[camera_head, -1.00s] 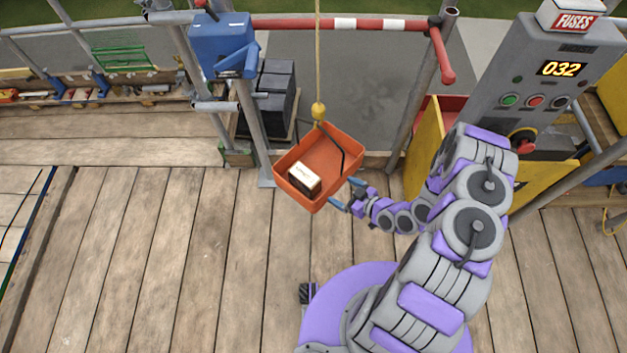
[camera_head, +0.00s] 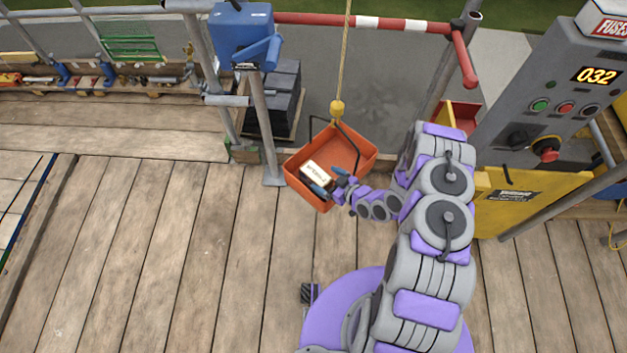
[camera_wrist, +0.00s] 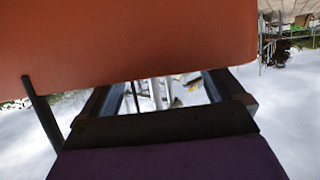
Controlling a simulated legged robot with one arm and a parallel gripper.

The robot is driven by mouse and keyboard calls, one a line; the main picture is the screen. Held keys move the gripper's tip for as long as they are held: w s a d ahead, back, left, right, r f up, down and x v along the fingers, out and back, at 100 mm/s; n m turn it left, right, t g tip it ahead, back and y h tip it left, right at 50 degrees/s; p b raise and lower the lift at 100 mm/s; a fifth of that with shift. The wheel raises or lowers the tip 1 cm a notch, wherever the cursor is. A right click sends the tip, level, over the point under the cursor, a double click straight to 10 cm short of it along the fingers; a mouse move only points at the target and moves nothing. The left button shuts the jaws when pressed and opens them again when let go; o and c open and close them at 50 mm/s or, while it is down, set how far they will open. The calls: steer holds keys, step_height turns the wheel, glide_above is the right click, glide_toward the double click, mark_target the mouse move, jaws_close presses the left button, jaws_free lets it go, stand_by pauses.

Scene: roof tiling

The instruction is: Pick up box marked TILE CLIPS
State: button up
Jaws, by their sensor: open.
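A small box (camera_head: 316,173) with a white top and dark side lies in the left part of an orange tray (camera_head: 354,151) that hangs from a rope. Its lettering is too small to read for sure. My gripper (camera_head: 328,181) is open, its blue fingertips just right of the box and overlapping the tray's near side in the head view. I cannot tell whether the fingers touch the box or tray. In the wrist view, an orange surface (camera_wrist: 130,40), apparently the tray, fills the top above my open gripper (camera_wrist: 165,85); the box does not show there.
A yellow rope and ball (camera_head: 337,108) rise from the tray. A blue box on a post (camera_head: 243,38) stands left, with dark stacked blocks (camera_head: 280,100) behind. A grey control panel (camera_head: 545,95) and yellow panel (camera_head: 508,200) stand right. The plank deck (camera_head: 170,260) is clear at left.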

mark_target(317, 174)
steer(key=shift+w+a+f, duration=0.15)
steer(key=shift+w+f, duration=0.05)
steer(key=shift+w, duration=0.05)
steer(key=shift+w+d, duration=0.15)
steer(key=shift+d, duration=0.25)
steer(key=shift+w+f+b, duration=0.15)
steer(key=shift+b, duration=0.15)
steer(key=a, duration=0.1)
steer(key=w+a+f+b, duration=0.1)
steer(key=a, duration=0.1)
steer(key=w+a+f, duration=0.1)
steer(key=shift+w+a, duration=0.15)
steer(key=shift+a, duration=0.25)
steer(key=shift+d+r, duration=0.15)
steer(key=shift+d, duration=0.65)
steer(key=c, duration=0.3)
steer(key=shift+a, duration=0.6)
steer(key=c, duration=0.6)
steer(key=shift+d, duration=0.4)
steer(key=c, duration=0.7)
jaws_close()
steer(key=shift+a, duration=0.1)
